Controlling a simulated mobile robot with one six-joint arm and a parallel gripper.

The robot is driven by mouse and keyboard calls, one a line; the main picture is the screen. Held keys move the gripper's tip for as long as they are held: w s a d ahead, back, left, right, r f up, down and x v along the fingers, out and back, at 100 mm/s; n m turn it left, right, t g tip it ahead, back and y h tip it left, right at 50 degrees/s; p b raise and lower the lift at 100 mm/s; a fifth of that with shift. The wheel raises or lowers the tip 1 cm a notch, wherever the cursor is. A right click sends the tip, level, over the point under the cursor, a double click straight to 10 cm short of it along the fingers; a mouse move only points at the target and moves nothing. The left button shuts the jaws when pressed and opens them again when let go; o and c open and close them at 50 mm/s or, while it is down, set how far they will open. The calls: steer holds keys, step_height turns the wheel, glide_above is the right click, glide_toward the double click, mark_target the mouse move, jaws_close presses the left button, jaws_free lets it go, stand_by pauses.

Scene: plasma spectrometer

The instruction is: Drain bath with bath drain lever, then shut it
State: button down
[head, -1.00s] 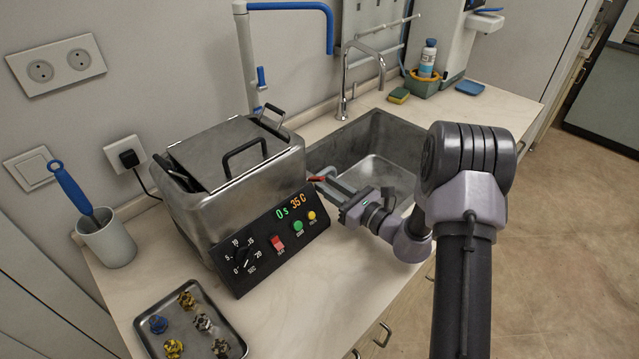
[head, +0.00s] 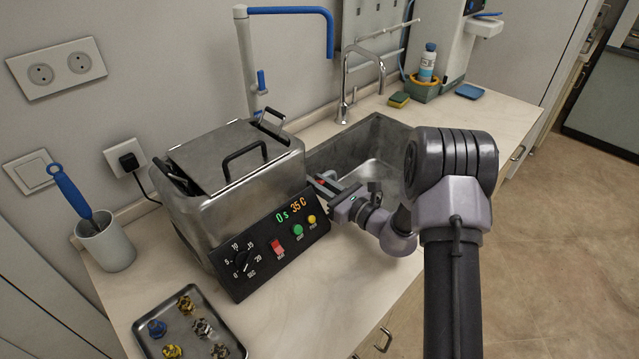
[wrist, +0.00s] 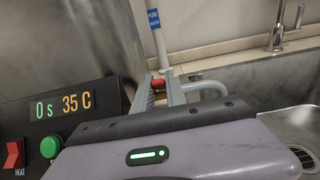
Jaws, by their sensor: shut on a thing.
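The steel bath (head: 185,218) stands on the counter with its lid on, and its side fills the upper left of the wrist view (wrist: 100,35). The red bath drain lever (wrist: 158,82) is at its right side, beside the sink; little of it shows in the head view. My gripper (head: 318,182) reaches in from the right, low beside the bath. In the wrist view its fingers (wrist: 160,88) are shut on the red lever. The fingers hide part of the lever, and the drain valve body is hidden.
The control panel (head: 270,248) reads 0 s and 35 C, close left of my gripper. The sink (head: 345,150) lies behind it, with a chrome tap (head: 345,85). A grey curved pipe (wrist: 208,86) runs beside the fingers. A metal tray (head: 238,340) holds several small parts.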

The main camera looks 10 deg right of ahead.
steer(key=r+g+p, duration=0.1)
steer(key=p, duration=0.3)
steer(key=shift+w+a+r+h, duration=0.1)
steer(key=shift+r+h, duration=0.1)
steer(key=shift+h, duration=0.2)
steer(key=g+p, duration=0.1)
steer(key=p, duration=0.1)
steer(key=g+h+p, duration=0.1)
steer(key=p, duration=0.2)
steer(key=shift+w+a+r+p, duration=0.15)
steer(key=shift+w+r+p, duration=0.1)
steer(key=shift+r+p, duration=0.1)
steer(key=g+p, duration=0.1)
steer(key=p, duration=0.1)
steer(key=g+h+p, duration=0.1)
steer(key=p, duration=0.1)
steer(key=shift+w+a+r, duration=0.1)
steer(key=shift+w+a, duration=0.1)
steer(key=shift+w, duration=0.15)
steer(key=shift+w+a+g+h+p, duration=0.15)
steer(key=shift+g+h+p, duration=0.4)
steer(key=shift+p, duration=0.4)
steer(key=c, duration=1.6)
jaws_free()
steer(key=shift+c, duration=0.2)
steer(key=shift+f, duration=0.2)
